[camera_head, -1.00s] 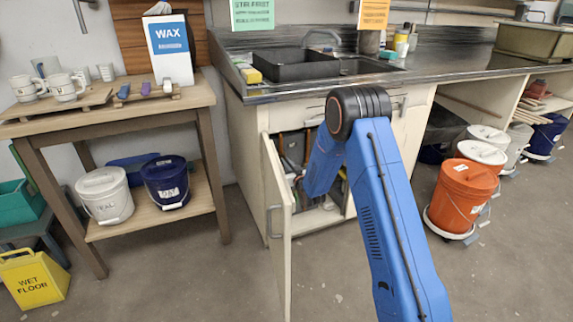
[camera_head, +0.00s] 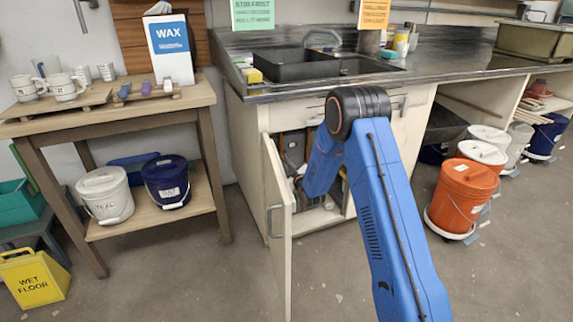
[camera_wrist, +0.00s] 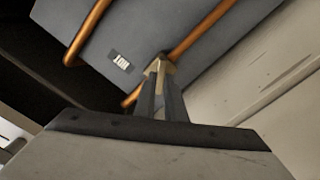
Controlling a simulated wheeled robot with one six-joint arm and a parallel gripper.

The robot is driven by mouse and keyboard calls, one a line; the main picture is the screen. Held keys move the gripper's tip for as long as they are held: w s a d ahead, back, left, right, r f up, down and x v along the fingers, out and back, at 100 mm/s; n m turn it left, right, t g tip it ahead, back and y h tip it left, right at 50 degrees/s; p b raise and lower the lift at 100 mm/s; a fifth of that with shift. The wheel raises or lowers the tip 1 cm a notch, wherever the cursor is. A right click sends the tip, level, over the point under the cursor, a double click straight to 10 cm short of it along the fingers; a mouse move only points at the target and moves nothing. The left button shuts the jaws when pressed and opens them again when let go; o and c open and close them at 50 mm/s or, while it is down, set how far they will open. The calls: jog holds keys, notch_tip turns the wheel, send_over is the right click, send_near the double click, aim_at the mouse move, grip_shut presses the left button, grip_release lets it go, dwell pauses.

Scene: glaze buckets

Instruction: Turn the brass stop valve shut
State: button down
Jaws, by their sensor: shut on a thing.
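In the wrist view my gripper (camera_wrist: 161,103) is shut on a brass piece (camera_wrist: 160,66), the stop valve, which sits at a copper pipe. Its fingers cover most of the valve, so I cannot tell how far it is turned. A small label reading "HOT" (camera_wrist: 121,62) is on the grey panel beside it. In the head view my arm reaches into the open cupboard under the sink. There the arm and the cupboard hide the gripper and the valve.
The cupboard door (camera_head: 279,225) stands open left of my arm. Copper pipes (camera_wrist: 205,28) run close around my gripper. The sink counter (camera_head: 300,87) is above. An orange bucket (camera_head: 462,197) stands to the right. A table (camera_head: 120,113) with buckets below stands left.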

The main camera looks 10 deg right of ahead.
jog(key=n, duration=1.1)
jog(key=shift+s+a+f, duration=0.1)
jog(key=shift+a+f, duration=0.05)
jog(key=shift+f, duration=0.1)
dwell(0.4)
jog(key=c, duration=1.8)
grip_release()
jog(key=v, duration=1.7)
jog(key=shift+s, duration=0.2)
